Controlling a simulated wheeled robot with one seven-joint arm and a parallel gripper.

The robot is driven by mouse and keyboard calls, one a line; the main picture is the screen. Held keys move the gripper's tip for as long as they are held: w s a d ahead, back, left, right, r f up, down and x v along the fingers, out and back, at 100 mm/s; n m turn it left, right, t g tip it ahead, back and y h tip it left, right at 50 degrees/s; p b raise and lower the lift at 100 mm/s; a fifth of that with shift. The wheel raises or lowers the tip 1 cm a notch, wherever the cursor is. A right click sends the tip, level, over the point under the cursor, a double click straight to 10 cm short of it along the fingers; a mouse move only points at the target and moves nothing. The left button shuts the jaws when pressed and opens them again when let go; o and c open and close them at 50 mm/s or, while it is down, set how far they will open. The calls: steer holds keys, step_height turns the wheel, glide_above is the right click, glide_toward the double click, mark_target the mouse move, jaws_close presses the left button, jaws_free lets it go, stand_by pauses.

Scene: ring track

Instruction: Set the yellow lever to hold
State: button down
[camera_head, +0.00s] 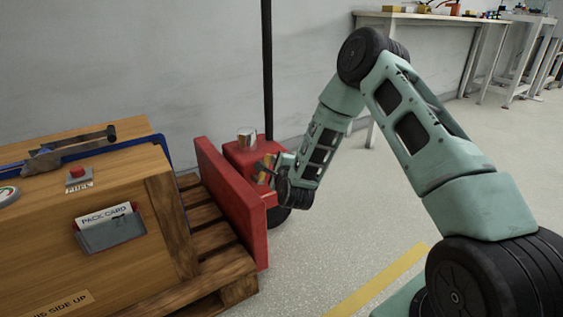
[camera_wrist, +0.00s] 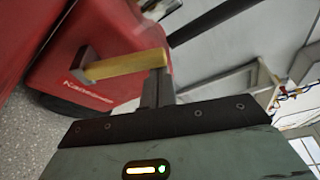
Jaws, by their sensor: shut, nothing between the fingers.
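The yellow lever (camera_wrist: 120,66) is a flat bar on the red pallet truck (camera_wrist: 110,30). It lies nearly level in the wrist view, with a dark block at its left end. A small part of the lever (camera_head: 264,165) shows in the head view beside my gripper. My gripper (camera_wrist: 158,85) is shut and empty. Its fingers are at the lever's right end in the wrist view, touching it or very close; I cannot tell which. No "hold" mark can be read, so the lever's setting is unclear.
A wooden crate (camera_head: 105,205) with a pack-card holder (camera_head: 110,232) and red button (camera_head: 78,171) stands on a pallet (camera_head: 222,245) at left. A metal cup (camera_head: 246,138) sits on the truck (camera_head: 232,200). A dark pole rises behind. Floor at right is mostly clear.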

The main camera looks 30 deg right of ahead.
mark_target(266, 160)
steer(key=a+n, duration=0.1)
steer(key=a+r+n+t+p, duration=0.1)
steer(key=n, duration=0.1)
steer(key=shift+a+r+h, duration=0.1)
steer(key=shift+a+h, duration=0.2)
steer(key=shift+s+a, duration=0.1)
steer(key=shift+a, duration=0.45)
steer(key=shift+d, duration=0.1)
